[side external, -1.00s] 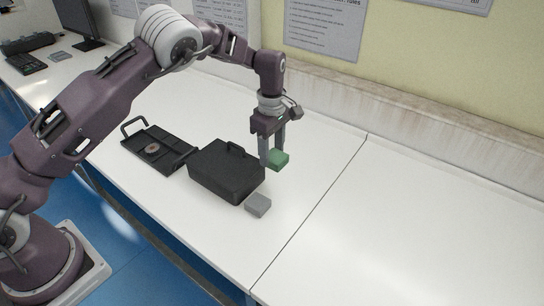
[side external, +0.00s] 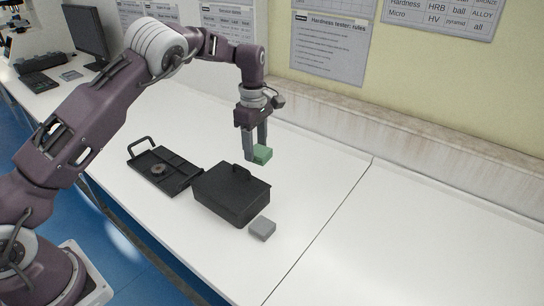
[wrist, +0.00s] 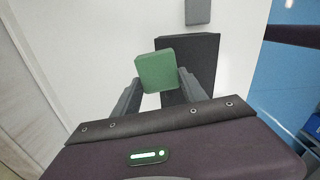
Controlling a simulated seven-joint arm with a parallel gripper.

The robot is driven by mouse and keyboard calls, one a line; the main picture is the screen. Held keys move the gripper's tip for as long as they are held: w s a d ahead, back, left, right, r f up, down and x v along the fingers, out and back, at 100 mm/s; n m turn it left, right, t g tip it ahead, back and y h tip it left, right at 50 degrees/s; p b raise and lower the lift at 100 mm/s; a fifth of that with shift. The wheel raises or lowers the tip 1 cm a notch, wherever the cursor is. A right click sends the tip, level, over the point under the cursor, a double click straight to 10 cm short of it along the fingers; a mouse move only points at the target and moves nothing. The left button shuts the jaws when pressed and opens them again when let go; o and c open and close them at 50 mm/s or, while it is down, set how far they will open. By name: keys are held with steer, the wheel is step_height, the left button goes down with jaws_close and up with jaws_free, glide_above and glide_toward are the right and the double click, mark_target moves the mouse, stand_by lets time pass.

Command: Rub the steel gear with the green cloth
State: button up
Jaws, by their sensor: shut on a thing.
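The green cloth (side external: 262,155) is a small folded block held between the fingertips of my gripper (side external: 256,150), above the table behind the black case. In the wrist view the cloth (wrist: 157,70) sits between the two fingers (wrist: 157,88). The steel gear (side external: 158,169) looks like a small round grey-brown disc lying in the black tray with a handle (side external: 180,186), left of the case. My gripper is to the right of the gear and higher than it. The gear does not show in the wrist view.
A closed black case (side external: 231,197) stands between the tray and a grey block (side external: 262,229); the case also shows in the wrist view (wrist: 203,50). The white table (side external: 400,235) is clear on the right. A wall ledge (side external: 400,130) runs along the back.

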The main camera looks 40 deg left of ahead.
steer(key=s+a+n, duration=0.2)
steer(key=s+a, duration=0.2)
steer(key=a, duration=0.8)
steer(key=s+a+n, duration=0.3)
steer(key=s+a, duration=0.1)
steer(key=a, duration=0.9)
steer(key=s+a+n, duration=0.2)
steer(key=s+a, duration=0.2)
steer(key=a, duration=0.8)
steer(key=shift+s+f, duration=0.15)
steer(key=shift+f, duration=2.9)
steer(key=shift+s+f, duration=0.1)
steer(key=shift+f, duration=2.95)
steer(key=shift+d+f, duration=0.1)
steer(key=shift+f, duration=0.2)
steer(key=shift+d+f, duration=0.1)
steer(key=shift+d, duration=1.45)
steer(key=shift+a, duration=1.65)
steer(key=shift+a+r, duration=0.1)
steer(key=shift+r, duration=0.3)
step_height(320, 180, up, 7)
